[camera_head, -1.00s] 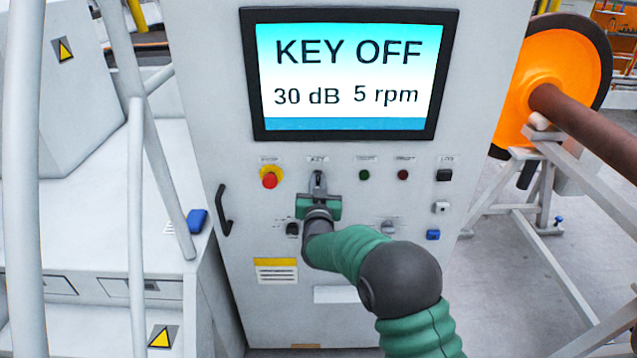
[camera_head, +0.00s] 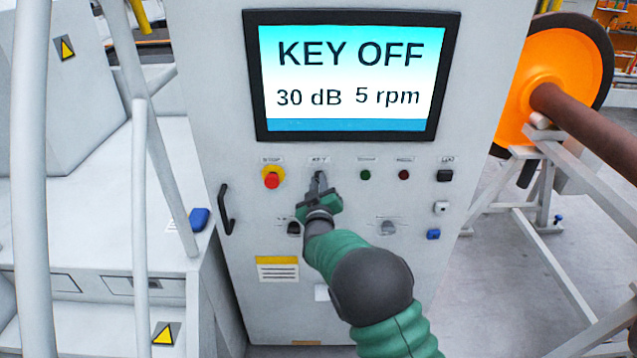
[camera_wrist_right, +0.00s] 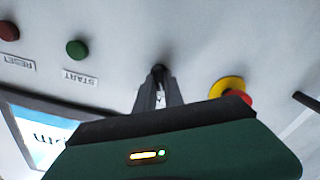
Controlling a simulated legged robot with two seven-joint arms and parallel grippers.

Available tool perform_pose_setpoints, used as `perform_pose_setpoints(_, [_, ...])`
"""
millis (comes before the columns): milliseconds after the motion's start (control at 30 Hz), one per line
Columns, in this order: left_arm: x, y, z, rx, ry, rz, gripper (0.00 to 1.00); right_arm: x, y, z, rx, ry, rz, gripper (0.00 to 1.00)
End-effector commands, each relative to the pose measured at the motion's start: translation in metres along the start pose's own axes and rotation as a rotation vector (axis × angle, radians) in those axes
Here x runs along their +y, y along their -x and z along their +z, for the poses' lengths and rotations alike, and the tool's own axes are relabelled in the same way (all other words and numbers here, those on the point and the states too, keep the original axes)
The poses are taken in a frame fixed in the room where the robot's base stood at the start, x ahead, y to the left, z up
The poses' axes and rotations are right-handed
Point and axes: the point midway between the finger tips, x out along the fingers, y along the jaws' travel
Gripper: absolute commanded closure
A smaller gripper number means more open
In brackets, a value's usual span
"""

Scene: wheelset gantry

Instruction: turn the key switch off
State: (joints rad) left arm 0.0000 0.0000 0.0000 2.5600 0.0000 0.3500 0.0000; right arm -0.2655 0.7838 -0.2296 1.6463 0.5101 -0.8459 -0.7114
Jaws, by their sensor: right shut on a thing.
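My right gripper (camera_head: 320,182) is at the KEY position on the grey control panel, with its fingers pointing into the panel. It is shut on the key switch (camera_wrist_right: 158,69), which shows as a small dark knob at the fingertips in the right wrist view. In the head view the fingers and the gripper body hide most of the switch. The gripper body is rolled at a slant. The screen (camera_head: 348,75) above reads KEY OFF, 30 dB and 5 rpm. My left gripper is not in view.
A red stop button (camera_head: 272,178) on a yellow base sits left of the key. A green button (camera_head: 366,175) and a dark red button (camera_head: 404,175) sit right. Knobs lie below. A black door handle (camera_head: 226,208) is at the left edge.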

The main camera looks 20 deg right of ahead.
Motion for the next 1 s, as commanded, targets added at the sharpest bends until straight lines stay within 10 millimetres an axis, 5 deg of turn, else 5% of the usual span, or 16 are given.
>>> perform_pose_setpoints(400, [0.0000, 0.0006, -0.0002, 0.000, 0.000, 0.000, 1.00, 0.0077, -0.0029, -0.0050, 0.012, 0.009, 0.014, 1.00])
perform_pose_setpoints(433, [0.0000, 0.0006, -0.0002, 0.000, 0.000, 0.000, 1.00, 0.0078, -0.0029, -0.0050, 0.012, 0.009, 0.014, 0.85])
perform_pose_setpoints(600, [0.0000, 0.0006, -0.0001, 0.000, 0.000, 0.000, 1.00, 0.0074, -0.0029, -0.0050, 0.012, 0.009, 0.013, 0.65])
perform_pose_setpoints(1000, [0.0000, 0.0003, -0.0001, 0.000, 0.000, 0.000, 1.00, 0.0029, -0.0025, -0.0047, 0.010, 0.008, 0.006, 0.65])
